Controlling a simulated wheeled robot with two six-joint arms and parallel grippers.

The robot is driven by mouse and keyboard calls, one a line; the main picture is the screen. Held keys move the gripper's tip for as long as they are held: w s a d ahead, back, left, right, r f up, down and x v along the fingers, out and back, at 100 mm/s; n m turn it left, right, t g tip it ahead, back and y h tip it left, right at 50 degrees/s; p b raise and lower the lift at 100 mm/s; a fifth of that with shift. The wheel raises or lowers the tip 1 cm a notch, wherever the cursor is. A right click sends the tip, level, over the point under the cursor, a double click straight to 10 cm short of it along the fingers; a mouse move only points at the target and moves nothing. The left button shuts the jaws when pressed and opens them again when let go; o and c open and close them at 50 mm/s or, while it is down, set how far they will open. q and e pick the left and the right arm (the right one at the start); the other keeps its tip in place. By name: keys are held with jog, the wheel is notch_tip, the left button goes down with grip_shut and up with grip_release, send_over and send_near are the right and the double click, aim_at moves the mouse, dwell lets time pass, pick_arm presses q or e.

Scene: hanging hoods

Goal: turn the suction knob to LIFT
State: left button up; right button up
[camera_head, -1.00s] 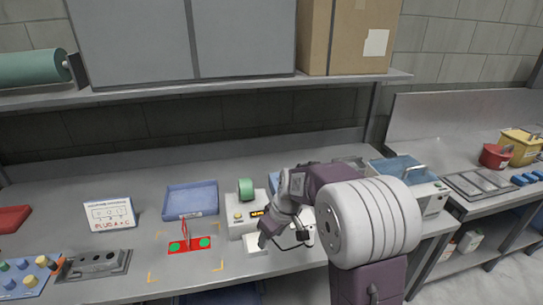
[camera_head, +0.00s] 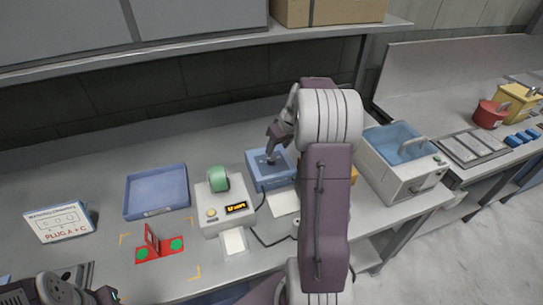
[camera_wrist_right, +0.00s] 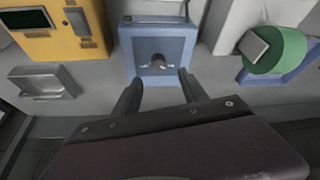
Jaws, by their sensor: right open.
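A blue box (camera_head: 257,178) stands on the bench, with a dark knob (camera_head: 271,160) on its top panel. The small markings beside the knob are too blurred to read. My right gripper (camera_wrist_right: 160,82) is open, with its fingers either side of the line to the knob and nothing held. Part of my left arm shows at the lower left in the head view; its jaws are not clear.
Left of the blue box is a white device (camera_head: 211,207) with a green roll and lit display. A blue tray (camera_head: 156,208) and red stand (camera_head: 160,253) are further left. A yellow unit (camera_wrist_right: 62,45) flanks the box.

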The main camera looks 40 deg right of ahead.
aim_at(271, 159)
jog(key=x, duration=0.7)
jog(key=shift+w+d+f, duration=0.25)
jog(key=shift+w+f, duration=0.05)
jog(key=shift+w, duration=0.1)
jog(key=shift+w+a+f+p, duration=0.15)
jog(key=shift+f+p, duration=0.15)
jog(key=shift+f, duration=0.3)
jog(key=shift+w+f, duration=0.2)
jog(key=shift+f, duration=0.05)
jog(key=shift+r, duration=0.1)
grip_shut()
